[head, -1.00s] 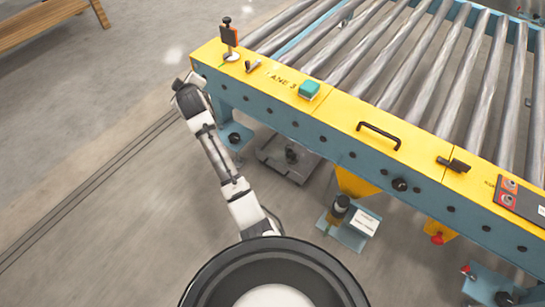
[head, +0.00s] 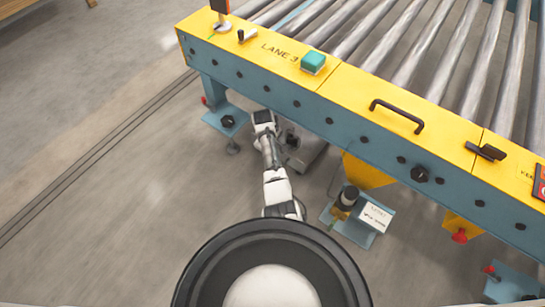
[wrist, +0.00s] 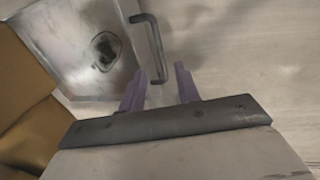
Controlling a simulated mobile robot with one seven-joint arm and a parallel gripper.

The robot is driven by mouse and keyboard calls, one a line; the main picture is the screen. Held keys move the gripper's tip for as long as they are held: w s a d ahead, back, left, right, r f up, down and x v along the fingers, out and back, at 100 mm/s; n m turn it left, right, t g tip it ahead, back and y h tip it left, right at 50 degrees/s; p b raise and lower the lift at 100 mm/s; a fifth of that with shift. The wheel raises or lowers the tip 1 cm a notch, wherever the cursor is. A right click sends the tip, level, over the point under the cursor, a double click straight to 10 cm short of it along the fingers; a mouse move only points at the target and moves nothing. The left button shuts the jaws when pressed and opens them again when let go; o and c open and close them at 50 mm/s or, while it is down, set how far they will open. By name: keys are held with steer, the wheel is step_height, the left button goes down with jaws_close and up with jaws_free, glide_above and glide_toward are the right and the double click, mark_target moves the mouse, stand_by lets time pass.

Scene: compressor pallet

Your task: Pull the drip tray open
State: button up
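The drip tray is a grey metal tray with a dark wet patch inside, at the upper left of the wrist view (wrist: 82,75). In the head view the tray (head: 308,158) lies low under the conveyor's side beam, partly hidden by my arm. Its dark bar handle (wrist: 151,40) stands out along its right side in the wrist view. My gripper (wrist: 156,78) is open, with two purplish fingers. The handle's near end shows between the fingers in the picture; I cannot tell whether they touch it. In the head view my fingers are hidden.
The yellow and blue conveyor frame (head: 330,84) with rollers runs above the tray. A bracket with a bottle (head: 348,196) and a white label card stands right of my arm. A blue support foot (head: 226,121) is to the left. Floor at left is clear.

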steer(key=f+b, duration=0.1)
steer(key=f, duration=0.1)
steer(key=f+b, duration=0.1)
steer(key=f, duration=0.2)
steer(key=w+f+b, duration=0.1)
steer(key=f, duration=0.1)
steer(key=shift+w+d+f, duration=0.1)
steer(key=shift+d+f, duration=0.05)
steer(key=shift+d, duration=0.25)
jaws_close()
